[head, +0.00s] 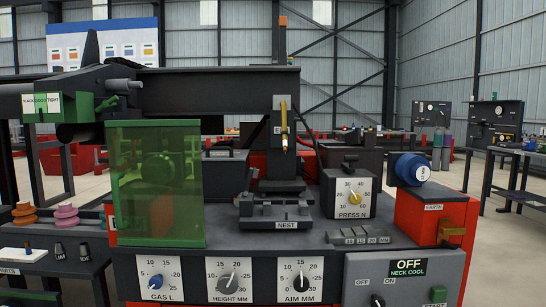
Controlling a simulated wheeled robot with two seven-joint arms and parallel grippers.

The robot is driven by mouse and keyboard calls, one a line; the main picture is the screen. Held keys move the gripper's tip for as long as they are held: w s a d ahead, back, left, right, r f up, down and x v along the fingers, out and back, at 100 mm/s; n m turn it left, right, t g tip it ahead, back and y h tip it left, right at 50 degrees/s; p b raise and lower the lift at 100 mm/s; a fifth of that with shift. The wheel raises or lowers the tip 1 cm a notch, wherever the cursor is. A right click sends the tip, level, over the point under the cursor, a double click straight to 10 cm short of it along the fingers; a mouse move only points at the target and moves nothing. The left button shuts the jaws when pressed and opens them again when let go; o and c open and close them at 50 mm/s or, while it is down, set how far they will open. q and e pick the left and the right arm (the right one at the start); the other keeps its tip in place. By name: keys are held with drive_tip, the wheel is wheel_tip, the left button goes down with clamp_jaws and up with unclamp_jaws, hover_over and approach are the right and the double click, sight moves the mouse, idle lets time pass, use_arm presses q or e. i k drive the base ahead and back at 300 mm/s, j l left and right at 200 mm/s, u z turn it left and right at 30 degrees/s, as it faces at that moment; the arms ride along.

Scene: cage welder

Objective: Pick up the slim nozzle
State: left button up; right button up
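Two small dark nozzle-like pieces stand upright on the parts bench at the far left, a left piece (59,251) and a right piece (84,251). They are too small for me to tell which one is slimmer. They stand apart, with nothing holding them. A brass-coloured torch tip (284,125) hangs from the welder's upright head above the nest (286,225). Neither of my grippers is in view.
The parts bench (40,268) also bears a white pad (15,255), orange rings (24,215) and pink rings (66,216). A green translucent screen (190,200) stands right of the bench. A control box (400,280) reads OFF.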

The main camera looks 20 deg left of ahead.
sight(60, 251)
drive_tip(key=u, duration=1.85)
drive_tip(key=z, duration=0.3)
